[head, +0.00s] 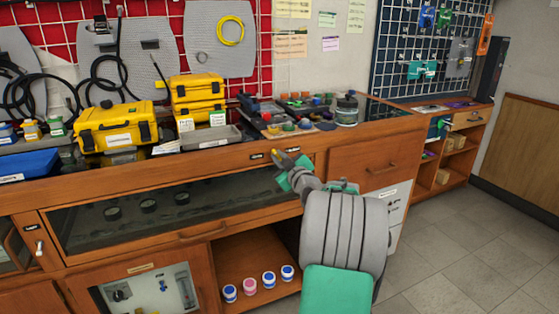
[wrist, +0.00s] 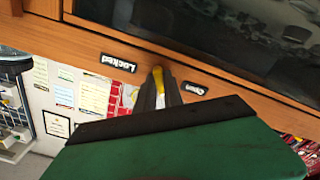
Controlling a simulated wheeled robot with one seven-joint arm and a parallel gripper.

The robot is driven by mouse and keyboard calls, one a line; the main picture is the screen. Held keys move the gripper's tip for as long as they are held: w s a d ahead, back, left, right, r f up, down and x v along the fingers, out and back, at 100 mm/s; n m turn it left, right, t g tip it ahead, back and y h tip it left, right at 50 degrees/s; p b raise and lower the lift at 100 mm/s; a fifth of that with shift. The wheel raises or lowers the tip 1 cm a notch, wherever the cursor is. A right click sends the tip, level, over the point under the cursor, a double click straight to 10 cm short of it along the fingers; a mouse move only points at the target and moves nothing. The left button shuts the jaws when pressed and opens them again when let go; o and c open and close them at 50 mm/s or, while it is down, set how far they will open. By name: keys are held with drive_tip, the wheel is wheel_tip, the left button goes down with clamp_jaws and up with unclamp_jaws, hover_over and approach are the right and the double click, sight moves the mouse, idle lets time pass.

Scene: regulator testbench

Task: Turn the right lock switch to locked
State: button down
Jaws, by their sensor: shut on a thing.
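The right lock switch has a small yellow handle (wrist: 158,76) on the wooden front rail of the bench. In the wrist view it stands between a black "Locked" label (wrist: 120,66) and a black "Open" label (wrist: 194,88). My gripper (wrist: 158,92) is shut on the yellow handle, its dark fingers hiding the handle's lower part. In the head view, my gripper (head: 279,158) is at the rail, above the right end of the glass-fronted case. The handle's exact angle is hard to tell.
The bench top above holds yellow cases (head: 116,127), a grey tray (head: 211,137) and several small coloured parts. A wooden drawer (head: 362,165) is to the right of my gripper. Several small jars (head: 269,279) stand on the open shelf below. Floor is clear at the right.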

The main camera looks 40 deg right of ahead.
drive_tip(key=m, duration=0.8)
drive_tip(key=m+p, duration=0.2)
drive_tip(key=m, duration=0.2)
drive_tip(key=shift+a, duration=0.1)
drive_tip(key=shift+m+p, duration=0.65)
drive_tip(key=shift+m, duration=1.05)
drive_tip(key=c, duration=1.5)
unclamp_jaws()
drive_tip(key=shift+o, duration=0.2)
